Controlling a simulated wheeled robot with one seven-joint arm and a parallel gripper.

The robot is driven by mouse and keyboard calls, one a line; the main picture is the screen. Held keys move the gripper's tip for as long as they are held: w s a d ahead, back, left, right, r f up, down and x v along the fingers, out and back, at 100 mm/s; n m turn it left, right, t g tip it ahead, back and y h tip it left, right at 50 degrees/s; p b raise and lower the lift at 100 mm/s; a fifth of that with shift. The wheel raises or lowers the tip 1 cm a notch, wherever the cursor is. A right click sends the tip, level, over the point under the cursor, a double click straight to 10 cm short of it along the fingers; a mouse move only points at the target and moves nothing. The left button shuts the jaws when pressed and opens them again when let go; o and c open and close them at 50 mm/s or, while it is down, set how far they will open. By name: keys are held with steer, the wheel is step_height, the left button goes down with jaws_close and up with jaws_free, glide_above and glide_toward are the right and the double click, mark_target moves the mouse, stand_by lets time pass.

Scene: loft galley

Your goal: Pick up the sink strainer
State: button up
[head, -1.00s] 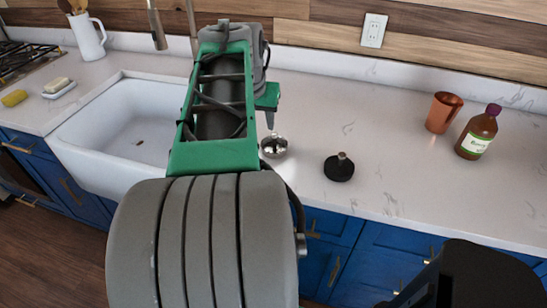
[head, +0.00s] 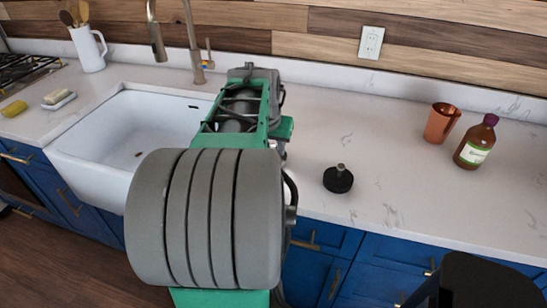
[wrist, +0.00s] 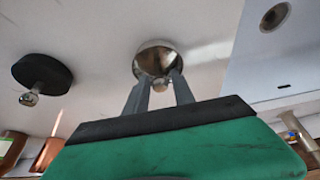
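The sink strainer (wrist: 153,55) is a shiny metal cup with a small knob, sitting on the pale counter in the wrist view. My gripper (wrist: 161,80) is over it, with its two grey fingers apart, one on each side of the knob. The fingers look open, and I see a gap around the knob. In the head view my arm hides the fingers and nearly all of the strainer.
A black stopper (head: 338,179) with a metal knob stands on the counter right of my arm. A copper cup (head: 441,122) and a brown bottle (head: 476,142) stand farther right. The white sink (head: 130,130) is left, with the faucet (head: 194,45) behind it. Counter between stopper and cup is clear.

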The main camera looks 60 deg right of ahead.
jaws_close()
steer(key=shift+r, duration=0.1)
stand_by(0.4)
